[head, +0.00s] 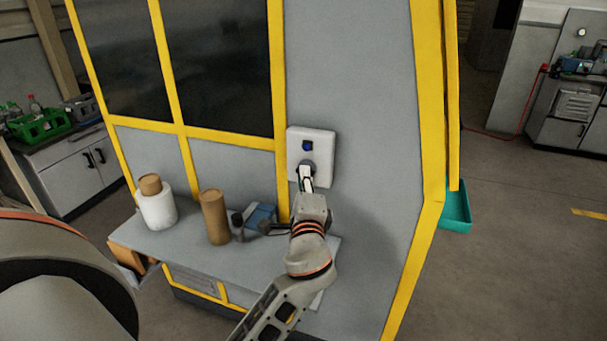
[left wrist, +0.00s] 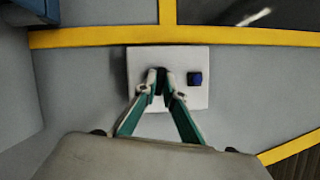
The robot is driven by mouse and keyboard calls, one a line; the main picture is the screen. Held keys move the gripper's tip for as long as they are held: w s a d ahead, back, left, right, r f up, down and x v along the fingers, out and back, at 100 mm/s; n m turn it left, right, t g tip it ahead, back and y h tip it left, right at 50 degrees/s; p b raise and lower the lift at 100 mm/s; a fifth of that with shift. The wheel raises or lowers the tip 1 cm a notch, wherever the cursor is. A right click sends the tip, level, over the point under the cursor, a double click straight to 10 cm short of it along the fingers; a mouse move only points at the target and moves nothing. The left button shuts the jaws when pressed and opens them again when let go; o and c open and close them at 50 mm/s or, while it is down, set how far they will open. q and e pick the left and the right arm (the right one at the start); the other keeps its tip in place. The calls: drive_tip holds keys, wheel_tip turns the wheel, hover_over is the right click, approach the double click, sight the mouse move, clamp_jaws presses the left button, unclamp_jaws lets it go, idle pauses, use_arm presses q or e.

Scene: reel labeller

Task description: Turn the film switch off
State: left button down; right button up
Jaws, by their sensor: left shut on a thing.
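A white switch box (head: 325,150) is fixed to the grey wall of the yellow-framed machine. It carries a blue square part (head: 307,146) and, below that, a dark round switch knob (head: 304,164). My left gripper (head: 306,173) reaches up to the box and is shut on the switch knob. In the left wrist view the box (left wrist: 140,60) faces me, with the blue part (left wrist: 195,79) to the right of the fingertips (left wrist: 160,80). The fingers hide most of the knob, so its turned position cannot be told. My right gripper is not in view.
A teal bin (head: 456,210) stands right of the machine. The floor at the right is clear.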

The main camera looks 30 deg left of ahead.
use_arm(q)
drive_tip(key=shift+n+g+h+p, duration=0.35)
drive_tip(key=shift+n+p, duration=0.45)
drive_tip(key=shift+n, duration=0.5)
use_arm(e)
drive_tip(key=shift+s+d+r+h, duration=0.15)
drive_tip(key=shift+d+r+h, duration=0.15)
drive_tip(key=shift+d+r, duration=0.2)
use_arm(q)
drive_tip(key=c, duration=2.1)
unclamp_jaws()
drive_tip(key=shift+c, duration=0.2)
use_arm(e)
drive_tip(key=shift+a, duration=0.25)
use_arm(q)
drive_tip(key=shift+r, duration=0.1)
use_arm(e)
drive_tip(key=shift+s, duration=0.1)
